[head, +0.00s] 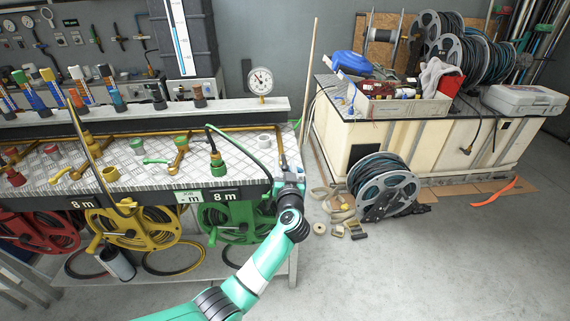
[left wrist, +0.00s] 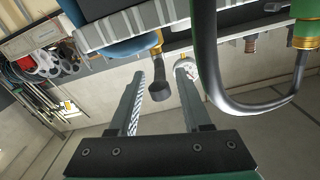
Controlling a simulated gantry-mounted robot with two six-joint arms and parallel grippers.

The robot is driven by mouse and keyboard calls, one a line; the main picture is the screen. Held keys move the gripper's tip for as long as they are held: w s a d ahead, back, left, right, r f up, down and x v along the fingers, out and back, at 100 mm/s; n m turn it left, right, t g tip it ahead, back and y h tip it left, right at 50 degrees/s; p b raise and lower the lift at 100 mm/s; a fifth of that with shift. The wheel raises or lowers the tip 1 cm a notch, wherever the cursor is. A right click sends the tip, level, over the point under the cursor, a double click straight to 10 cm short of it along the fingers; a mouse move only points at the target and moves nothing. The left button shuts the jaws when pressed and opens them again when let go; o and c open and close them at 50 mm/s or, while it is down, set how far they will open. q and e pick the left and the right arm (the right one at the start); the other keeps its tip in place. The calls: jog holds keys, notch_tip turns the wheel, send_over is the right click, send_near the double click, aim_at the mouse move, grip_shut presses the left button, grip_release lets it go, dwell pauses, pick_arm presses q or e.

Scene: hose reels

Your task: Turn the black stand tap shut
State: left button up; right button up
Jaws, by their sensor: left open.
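In the left wrist view a black tap handle (left wrist: 160,92) on a brass stem shows between my open fingers, near their tips. I cannot tell whether the fingers touch it. My left gripper (left wrist: 160,72) is open and empty. In the head view the left gripper (head: 288,152) is at the right end of the bench, beside the green hose, and its fingers are hard to make out. The tap by the gripper is not clear in that view. My right gripper is not in view.
The bench (head: 135,175) carries several coloured taps and a dial gauge (head: 261,81). Yellow and green reels (head: 240,220) sit below. A loose reel (head: 383,185) stands on the floor to the right.

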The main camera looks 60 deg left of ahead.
pick_arm(q)
jog(key=shift+d, duration=0.1)
grip_shut()
dwell(1.2)
